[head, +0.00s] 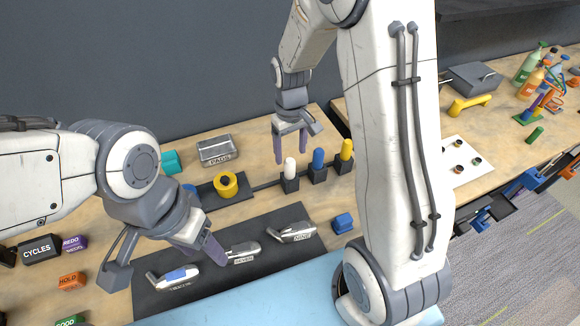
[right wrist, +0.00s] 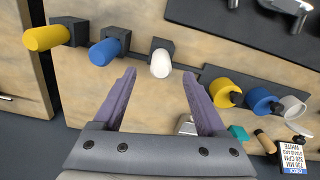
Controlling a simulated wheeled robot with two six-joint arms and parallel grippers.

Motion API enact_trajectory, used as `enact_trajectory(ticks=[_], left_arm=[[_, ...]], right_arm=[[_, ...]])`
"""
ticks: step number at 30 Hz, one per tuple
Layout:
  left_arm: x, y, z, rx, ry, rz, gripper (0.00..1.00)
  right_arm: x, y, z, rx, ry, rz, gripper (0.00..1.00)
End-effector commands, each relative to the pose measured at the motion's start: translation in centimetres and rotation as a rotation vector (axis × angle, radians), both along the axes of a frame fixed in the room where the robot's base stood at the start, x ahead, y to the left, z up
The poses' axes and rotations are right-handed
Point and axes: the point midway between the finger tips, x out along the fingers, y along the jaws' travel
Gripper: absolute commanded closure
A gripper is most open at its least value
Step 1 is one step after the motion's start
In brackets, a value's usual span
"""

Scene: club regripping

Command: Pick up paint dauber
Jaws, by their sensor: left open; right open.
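Three dauber-like pegs stand in black holders: a white one (head: 290,168), a blue one (head: 318,159) and a yellow one (head: 346,149). I cannot tell which one the task means. My right gripper (head: 291,160) is open and empty, at the white peg in the head view. In the right wrist view the white peg (right wrist: 160,64) lies just beyond the gap between my right fingertips (right wrist: 159,75); the blue (right wrist: 103,52) and yellow (right wrist: 45,38) pegs are to its left. My left gripper (head: 164,264) is open and empty over the dark mat's left side.
Labelled blocks, including CYCLES (head: 40,249), stand at left.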

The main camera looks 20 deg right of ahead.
Motion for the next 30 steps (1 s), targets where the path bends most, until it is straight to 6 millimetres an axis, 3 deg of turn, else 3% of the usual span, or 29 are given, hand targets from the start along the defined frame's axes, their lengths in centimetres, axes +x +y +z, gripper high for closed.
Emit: enact_trajectory(ticks=[8, 18, 26, 27, 30], left_arm=[[0.0, 0.0, 0.8, 0.000, 0.000, 0.000, 0.39], [0.0, 0.0, 2.4, 0.000, 0.000, 0.001, 0.39], [0.0, 0.0, 2.4, 0.000, 0.000, 0.001, 0.39], [0.0, 0.0, 2.4, 0.000, 0.000, 0.001, 0.39], [0.0, 0.0, 2.4, 0.000, 0.000, 0.001, 0.39]], right_arm=[[-0.1, 0.1, -2.3, 0.001, 0.002, 0.000, 0.26], [0.1, 0.2, -6.5, 0.001, 0.002, -0.001, 0.26], [0.1, 0.2, -7.0, 0.000, -0.002, -0.001, 0.26], [0.1, 0.2, -7.0, 0.000, -0.002, -0.001, 0.29], [0.1, 0.2, -7.0, 0.000, -0.002, -0.001, 0.68]])
